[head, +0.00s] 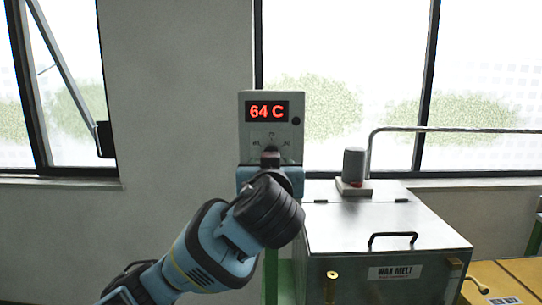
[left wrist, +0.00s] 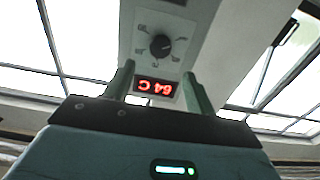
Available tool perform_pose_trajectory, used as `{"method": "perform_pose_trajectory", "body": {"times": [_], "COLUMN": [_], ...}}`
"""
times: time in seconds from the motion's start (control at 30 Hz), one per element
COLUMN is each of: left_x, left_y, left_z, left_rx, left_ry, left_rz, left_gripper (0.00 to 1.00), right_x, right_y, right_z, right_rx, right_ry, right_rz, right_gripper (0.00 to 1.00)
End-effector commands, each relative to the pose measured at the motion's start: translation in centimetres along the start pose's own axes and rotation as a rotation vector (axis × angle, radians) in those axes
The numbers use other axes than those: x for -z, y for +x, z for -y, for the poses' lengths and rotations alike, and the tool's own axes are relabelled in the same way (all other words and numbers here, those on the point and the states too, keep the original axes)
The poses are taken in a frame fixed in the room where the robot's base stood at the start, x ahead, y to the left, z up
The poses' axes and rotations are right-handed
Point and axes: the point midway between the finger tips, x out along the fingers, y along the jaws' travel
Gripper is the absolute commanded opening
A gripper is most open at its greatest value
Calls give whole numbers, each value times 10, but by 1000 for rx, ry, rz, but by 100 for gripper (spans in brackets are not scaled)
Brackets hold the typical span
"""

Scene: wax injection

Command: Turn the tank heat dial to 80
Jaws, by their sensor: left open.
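The control box (head: 245,125) stands upright against the wall, with a red display (head: 267,111) reading 64 C. Below the display is a printed scale. The black round heat dial (left wrist: 161,45) shows clearly in the left wrist view, where the display (left wrist: 155,87) appears upside down. In the head view my left wrist and gripper (head: 270,165) cover most of the dial. In the left wrist view my left gripper (left wrist: 159,70) is open, its two fingers apart and pointing toward the box face. The dial shows beyond the gap, and I see no contact. My right gripper is out of view.
The metal wax melt tank (head: 390,225) stands right of the box, with a lid handle (head: 392,238), a grey cylinder (head: 354,165) and a bent pipe (head: 440,129). A yellow surface (head: 520,272) lies at the lower right. Windows are behind.

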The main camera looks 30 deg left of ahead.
Motion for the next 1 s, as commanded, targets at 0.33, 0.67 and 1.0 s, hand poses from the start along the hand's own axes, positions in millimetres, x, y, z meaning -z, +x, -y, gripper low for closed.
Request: {"method": "perform_pose_trajectory", "body": {"times": [0.33,0.67,1.0], "left_x": [-1,0,-1], "left_y": [40,74,78], "left_z": [1,0,0], "left_rx": [4,0,-1], "left_ry": [4,3,2], "left_rz": [1,0,1], "left_gripper": [55,55,55], "right_x": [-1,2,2], "right_y": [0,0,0], "right_z": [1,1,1], "right_rx": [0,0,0], "right_ry": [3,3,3], "right_rz": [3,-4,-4], "right_gripper": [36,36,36]}}
